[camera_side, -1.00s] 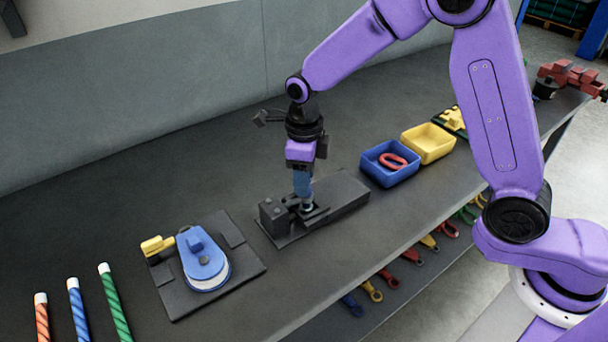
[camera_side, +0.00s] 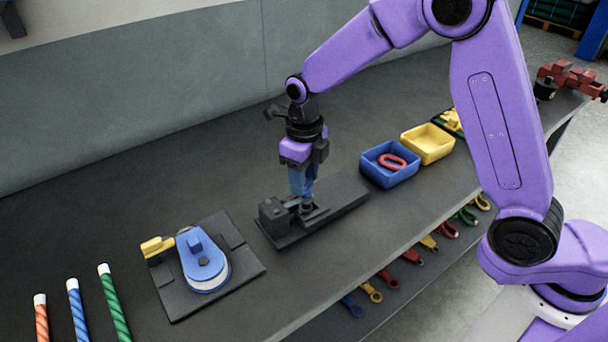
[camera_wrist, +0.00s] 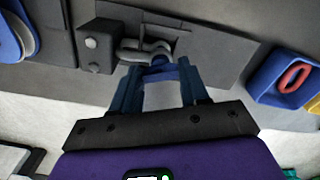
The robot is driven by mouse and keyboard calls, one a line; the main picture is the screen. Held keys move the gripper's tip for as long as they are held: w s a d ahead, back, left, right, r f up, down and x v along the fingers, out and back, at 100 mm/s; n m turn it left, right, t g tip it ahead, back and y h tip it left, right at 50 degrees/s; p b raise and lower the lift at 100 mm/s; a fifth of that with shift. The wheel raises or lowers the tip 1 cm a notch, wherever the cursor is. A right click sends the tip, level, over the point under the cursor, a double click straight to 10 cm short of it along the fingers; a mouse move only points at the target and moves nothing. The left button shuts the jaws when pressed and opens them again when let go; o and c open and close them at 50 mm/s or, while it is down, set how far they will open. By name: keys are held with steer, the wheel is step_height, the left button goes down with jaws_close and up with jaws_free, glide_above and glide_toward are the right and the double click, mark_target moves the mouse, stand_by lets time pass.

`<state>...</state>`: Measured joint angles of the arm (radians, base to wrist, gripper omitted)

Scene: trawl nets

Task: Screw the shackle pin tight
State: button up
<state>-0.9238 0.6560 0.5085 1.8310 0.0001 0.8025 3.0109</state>
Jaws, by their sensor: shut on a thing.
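The grey shackle (camera_wrist: 140,52) lies in the dark fixture (camera_side: 343,194), against its raised block. It shows clearly in the wrist view, but in the side view it is small and mostly hidden by my fingers. My gripper (camera_wrist: 160,76) points down over the fixture, with its blue fingers shut on the head of the shackle pin (camera_wrist: 161,68). The pin head is dark blue and sits right beside the shackle. The same gripper (camera_side: 305,204) is low over the fixture in the side view. How deep the pin's thread sits cannot be seen.
A blue bin (camera_side: 378,177) with a red ring (camera_side: 392,162) and a yellow bin (camera_side: 428,144) stand to the right. A blue pulley block (camera_side: 203,264) lies on a dark plate at the left. Several striped rods stand at the far left. Bare bench lies behind the fixture.

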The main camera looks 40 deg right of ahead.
steer(key=shift+w+r, duration=0.1)
steer(key=shift+r, duration=0.1)
steer(key=o, duration=1.1)
steer(key=shift+f, duration=0.1)
steer(key=shift+c, duration=0.2)
step_height(320, 180, up, 18)
steer(key=shift+f, duration=0.25)
